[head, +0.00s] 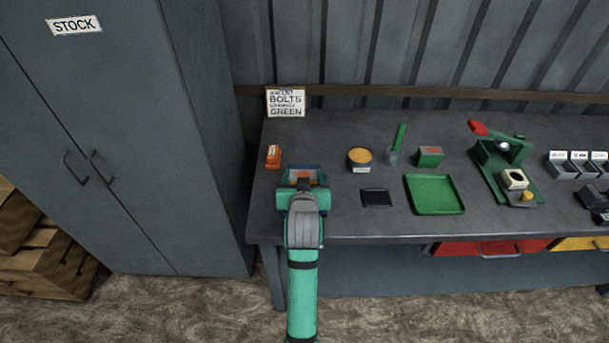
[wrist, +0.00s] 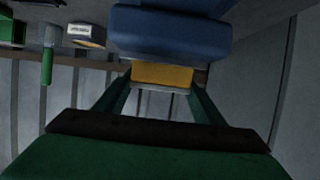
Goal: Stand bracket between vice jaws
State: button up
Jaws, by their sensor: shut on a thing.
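My gripper (wrist: 160,88) is shut on a yellow-orange piece, which I take to be the bracket (wrist: 162,73), held between its green fingers. The blue vice (wrist: 170,32) fills the top of the wrist view, close to the bracket. In the head view the vice (head: 303,169) is partly hidden behind my gripper. I cannot tell whether the bracket touches the jaws or is between them.
A small orange object (head: 273,156) stands left of the vice. To the right are a round pot (head: 360,159), a black pad (head: 376,198), a green tray (head: 435,207) and a green press (head: 490,160). A grey stock cabinet (head: 205,150) stands close on the left.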

jog(key=o, duration=1.6)
jog(key=shift+f, duration=0.1)
jog(key=v, duration=1.2)
